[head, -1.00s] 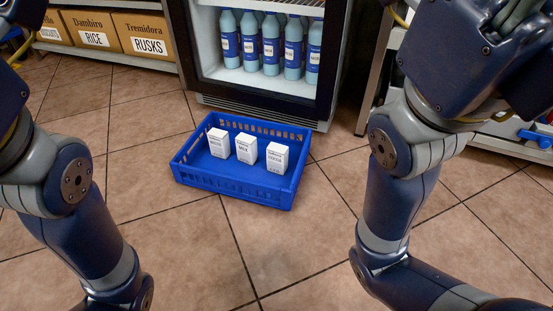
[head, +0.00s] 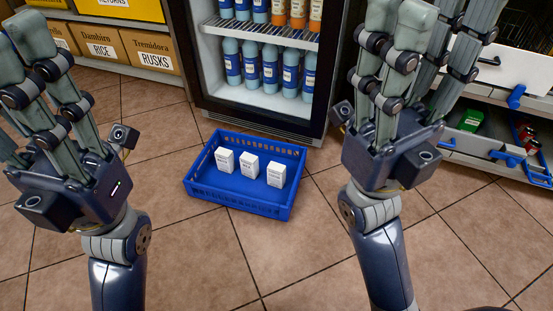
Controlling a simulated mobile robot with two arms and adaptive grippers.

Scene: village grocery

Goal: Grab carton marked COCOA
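Three small white cartons with dark print stand upright in a row in a blue crate (head: 240,203) on the floor: a left carton (head: 224,160), a middle carton (head: 249,166) and a right carton (head: 276,174). Their print is too small for me to tell which one reads COCOA. My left gripper (head: 45,50) is raised at the left, fingers pointing up, open and empty. My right gripper (head: 435,30) is raised right of the crate, also open and empty. Both are well apart from the cartons.
Behind the crate stands an open-fronted fridge (head: 205,112) with blue bottles (head: 270,66) and orange bottles above. Boxes marked RICE (head: 101,48) and RUSKS (head: 152,51) sit on a shelf at back left. Shelving with blue clips (head: 516,96) is at right. The tiled floor in front is clear.

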